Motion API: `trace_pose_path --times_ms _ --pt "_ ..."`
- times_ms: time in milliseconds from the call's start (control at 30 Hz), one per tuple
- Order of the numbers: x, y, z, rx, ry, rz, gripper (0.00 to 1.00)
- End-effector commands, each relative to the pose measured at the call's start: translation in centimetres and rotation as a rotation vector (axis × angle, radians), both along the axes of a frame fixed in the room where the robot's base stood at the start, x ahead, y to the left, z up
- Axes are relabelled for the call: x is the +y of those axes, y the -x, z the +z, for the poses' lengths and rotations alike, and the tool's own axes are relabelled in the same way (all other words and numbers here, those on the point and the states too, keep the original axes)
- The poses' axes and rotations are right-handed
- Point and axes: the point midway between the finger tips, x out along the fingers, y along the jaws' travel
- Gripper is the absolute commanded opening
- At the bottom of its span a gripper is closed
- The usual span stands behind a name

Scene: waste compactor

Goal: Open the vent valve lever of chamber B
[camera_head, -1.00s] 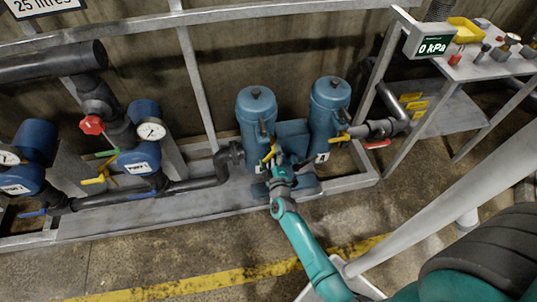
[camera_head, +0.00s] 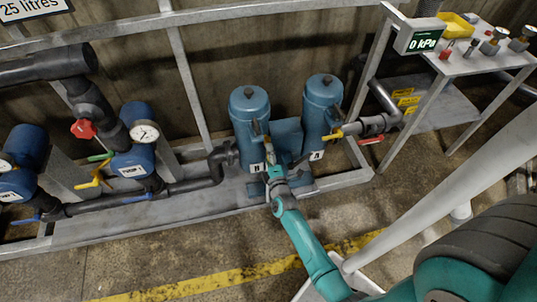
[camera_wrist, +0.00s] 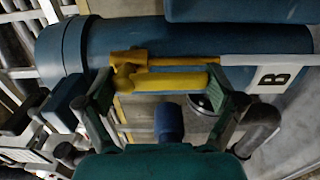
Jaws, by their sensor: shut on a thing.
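Chamber B is the left of two blue upright cylinders (camera_head: 250,112); in the wrist view its body (camera_wrist: 200,40) lies sideways beside a white B label (camera_wrist: 275,76). Its yellow vent valve lever (camera_wrist: 170,80) lies between my two fingers in the wrist view, with a second yellow bar just above it. In the head view the lever (camera_head: 268,148) is small and partly hidden behind my gripper (camera_head: 271,168). My gripper is shut on the lever, with one finger at each end of it in the wrist view. The exact finger contact is dark and hard to see.
Chamber A (camera_head: 322,105) stands close on the right, with a yellow lever (camera_head: 334,135) and a red lever (camera_head: 371,140). A control table with a 0 kPa display (camera_head: 423,44) is further right. Pumps with gauges (camera_head: 145,132) and black pipes are left.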

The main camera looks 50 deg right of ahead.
Motion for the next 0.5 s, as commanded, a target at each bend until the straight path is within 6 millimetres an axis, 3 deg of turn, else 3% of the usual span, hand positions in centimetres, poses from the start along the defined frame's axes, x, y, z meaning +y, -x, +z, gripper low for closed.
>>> trace_pose_path --times_ms 433,467,500 --pt "0.05 -0.06 -0.01 0.009 0.012 0.003 0.3" --pt "0.05 -0.06 -0.01 0.009 0.012 0.003 0.98" --pt "0.05 -0.06 -0.01 0.009 0.012 0.002 1.0"
